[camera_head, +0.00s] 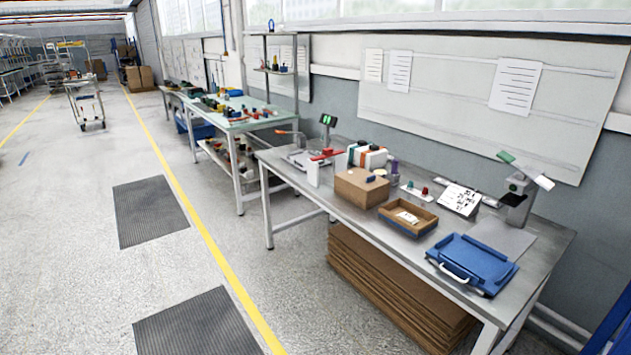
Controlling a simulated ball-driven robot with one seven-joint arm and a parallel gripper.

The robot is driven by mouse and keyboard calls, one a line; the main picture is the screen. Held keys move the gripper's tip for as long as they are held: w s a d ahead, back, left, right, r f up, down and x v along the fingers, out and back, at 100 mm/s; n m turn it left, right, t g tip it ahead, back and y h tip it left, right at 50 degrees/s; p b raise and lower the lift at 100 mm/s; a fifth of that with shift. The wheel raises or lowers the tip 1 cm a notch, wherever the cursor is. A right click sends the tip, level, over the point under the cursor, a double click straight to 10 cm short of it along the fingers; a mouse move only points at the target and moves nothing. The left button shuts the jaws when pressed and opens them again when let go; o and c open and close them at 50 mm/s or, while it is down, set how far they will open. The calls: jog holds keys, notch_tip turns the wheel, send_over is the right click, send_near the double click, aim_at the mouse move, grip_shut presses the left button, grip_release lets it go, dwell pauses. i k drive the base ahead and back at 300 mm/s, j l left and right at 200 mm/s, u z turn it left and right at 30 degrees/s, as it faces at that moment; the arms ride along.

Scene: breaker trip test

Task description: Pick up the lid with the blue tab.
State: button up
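I cannot make out for certain a lid with a blue tab. A closed brown cardboard box (361,189) stands on the near grey bench (330,207), with a small blue item (370,179) on its top right. Behind it are white containers (375,160) with dark and orange parts. A blue flat case (472,261) with a white handle lies at the near right end of the bench. My gripper is not in view.
A brown open tray (408,217) holds a white label. A white printed sheet (461,199) and a grey stand (516,195) are behind it. Brown sheets (395,292) are stacked under the bench. The floor left of the bench, with dark mats (150,210), is clear.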

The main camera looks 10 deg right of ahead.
aim_at(363, 188)
jog(key=i+j+u, duration=0.35)
jog(key=i, duration=0.55)
jog(key=i+u, duration=0.4)
jog(key=i, duration=0.5)
